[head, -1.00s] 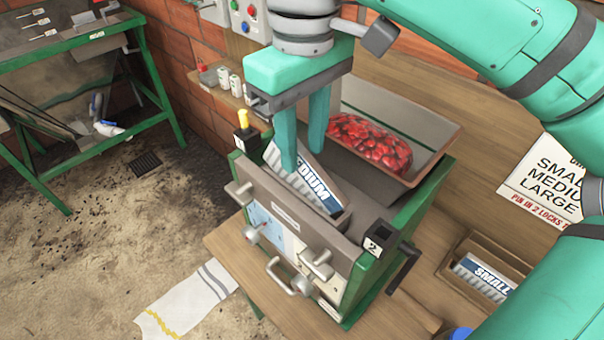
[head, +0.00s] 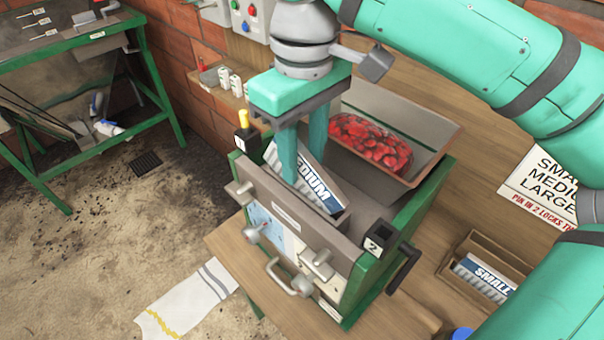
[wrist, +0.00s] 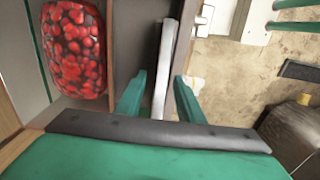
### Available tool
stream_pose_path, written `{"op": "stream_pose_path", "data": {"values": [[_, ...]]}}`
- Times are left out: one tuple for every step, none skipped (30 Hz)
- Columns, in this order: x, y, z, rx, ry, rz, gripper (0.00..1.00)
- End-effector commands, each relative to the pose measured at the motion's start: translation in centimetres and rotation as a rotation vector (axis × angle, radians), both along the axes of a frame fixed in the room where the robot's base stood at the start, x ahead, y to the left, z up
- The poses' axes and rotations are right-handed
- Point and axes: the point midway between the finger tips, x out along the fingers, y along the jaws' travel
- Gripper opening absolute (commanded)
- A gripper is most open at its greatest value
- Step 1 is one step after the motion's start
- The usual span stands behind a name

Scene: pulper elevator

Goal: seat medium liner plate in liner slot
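The medium liner plate (head: 315,187), with a white and blue MEDIUM label, sits tilted in the slot opening at the top of the green machine. Its lower part is hidden behind the grey front panel (head: 290,218). My gripper (head: 303,160) points down over the plate, with one finger on each side of it. In the wrist view the plate (wrist: 163,70) shows edge-on between the fingers (wrist: 159,76), with narrow gaps beside it, so the gripper looks open. The fingertips are partly hidden in the head view.
A tray of red berries (head: 370,142) lies behind the slot. Lock blocks 1 (head: 247,138) and 2 (head: 378,240) stand at the panel's ends, with handles on the front. The small liner plate (head: 484,276) rests in a wooden box at right.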

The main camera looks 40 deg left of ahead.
Motion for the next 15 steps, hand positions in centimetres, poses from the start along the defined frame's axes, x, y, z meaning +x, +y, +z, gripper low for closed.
{"op": "stream_pose_path", "data": {"values": [[-0.01,0.00,-0.04,0.000,0.000,0.000,0.34],[-0.01,0.00,-0.05,0.000,0.000,0.000,0.34],[-0.01,0.00,-0.06,0.000,0.000,0.000,0.34],[-0.01,0.00,-0.06,0.000,0.000,0.000,0.34],[-0.01,0.00,-0.06,0.000,0.000,0.000,0.34],[-0.01,0.00,-0.05,0.000,0.000,0.000,0.34],[-0.01,0.00,-0.05,0.000,0.000,0.000,0.34],[-0.01,0.00,-0.05,0.000,0.000,0.000,0.34],[-0.01,0.00,-0.05,0.000,0.000,0.000,0.30],[-0.01,0.00,-0.05,0.000,0.000,0.000,0.22],[-0.01,0.00,-0.05,0.000,0.000,0.000,0.15],[-0.01,0.00,-0.05,0.000,0.000,0.000,0.06],[-0.01,0.00,-0.05,0.000,0.000,0.000,0.00],[-0.01,0.00,-0.05,0.000,0.000,0.000,0.00],[-0.01,0.00,-0.05,0.000,0.000,0.000,0.00]]}}
